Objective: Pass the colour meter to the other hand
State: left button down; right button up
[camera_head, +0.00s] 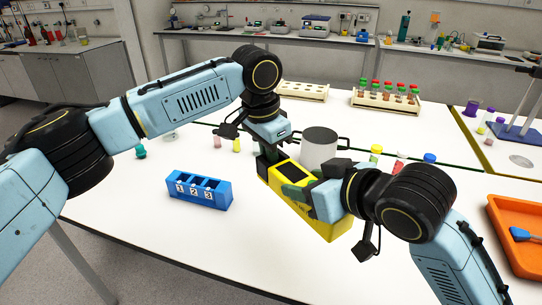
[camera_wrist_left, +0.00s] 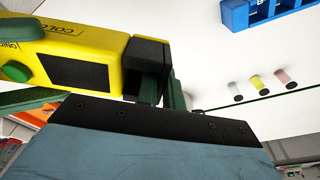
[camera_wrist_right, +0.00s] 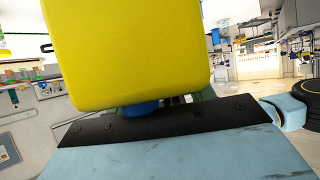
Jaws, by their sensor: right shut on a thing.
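The colour meter is a yellow block with a dark screen and black end (camera_head: 328,221). It lies slanted above the table in the head view. My right gripper (camera_head: 303,191) is shut on its middle; a dark green finger lies across it. The meter's yellow body fills the top of the right wrist view (camera_wrist_right: 130,50). My left gripper (camera_head: 268,154) is at the meter's far, black end. The left wrist view shows that end and the screen (camera_wrist_left: 78,72) close up, beside a green finger. The end hides part of the fingers, so their grip is unclear.
A blue numbered holder (camera_head: 200,190) stands left of the meter. A grey-white cylinder (camera_head: 318,147) stands just behind it. Small colourful vials, racks of tubes (camera_head: 386,101) and an orange tray (camera_head: 515,240) are around. The white table's front left is clear.

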jog(key=o, duration=0.9)
jog(key=shift+s+a, duration=0.15)
jog(key=shift+a, duration=0.15)
jog(key=o, duration=0.4)
jog(key=shift+d, duration=0.2)
